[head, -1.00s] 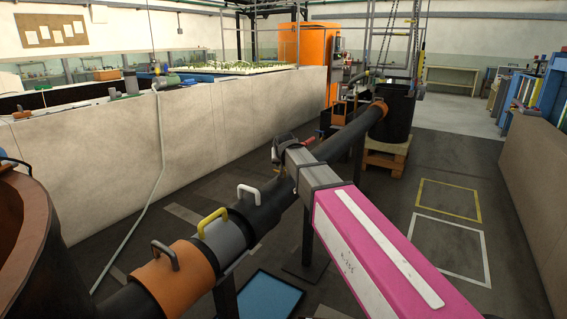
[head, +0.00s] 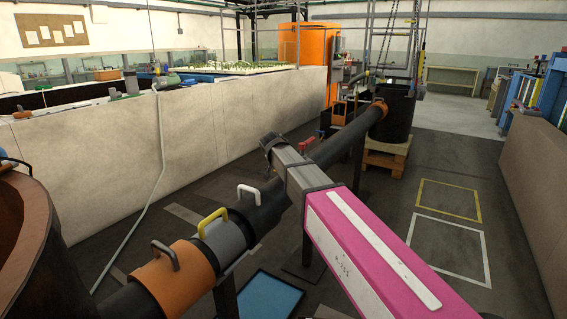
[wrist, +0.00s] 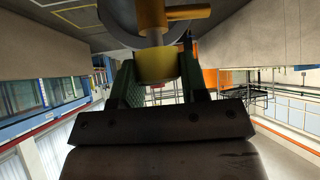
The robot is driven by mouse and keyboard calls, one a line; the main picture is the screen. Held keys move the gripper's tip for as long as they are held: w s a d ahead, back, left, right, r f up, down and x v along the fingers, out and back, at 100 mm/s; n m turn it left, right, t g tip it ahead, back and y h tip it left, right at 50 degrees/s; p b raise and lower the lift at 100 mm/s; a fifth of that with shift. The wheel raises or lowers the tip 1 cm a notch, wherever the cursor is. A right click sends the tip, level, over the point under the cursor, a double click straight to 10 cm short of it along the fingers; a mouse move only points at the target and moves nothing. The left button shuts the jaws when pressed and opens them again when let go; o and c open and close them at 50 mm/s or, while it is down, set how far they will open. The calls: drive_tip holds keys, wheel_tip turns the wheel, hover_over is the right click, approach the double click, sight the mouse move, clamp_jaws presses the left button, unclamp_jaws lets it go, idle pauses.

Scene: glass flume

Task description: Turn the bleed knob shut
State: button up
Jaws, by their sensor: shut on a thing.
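The bleed knob (wrist: 157,66) is a small yellow knob on a pale stem. In the wrist view it sits between the two fingers of my gripper (wrist: 160,76), which is shut on it. A yellow-orange fitting with a side arm (wrist: 172,14) is just beyond the stem, against a round grey part. In the head view my gripper's dark end (head: 268,143) is over the far side of the black pipe (head: 338,143). The knob is hidden there by my arm and gripper.
A red-handled valve (head: 321,138) is close to the right of my gripper along the pipe. Yellow (head: 211,219) and white (head: 249,191) handles stand up from nearer pipe sections. A pale wall (head: 160,145) runs behind.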

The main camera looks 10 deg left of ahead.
drive_tip(key=o, duration=0.9)
drive_tip(key=v, duration=1.1)
drive_tip(key=shift+f, duration=0.15)
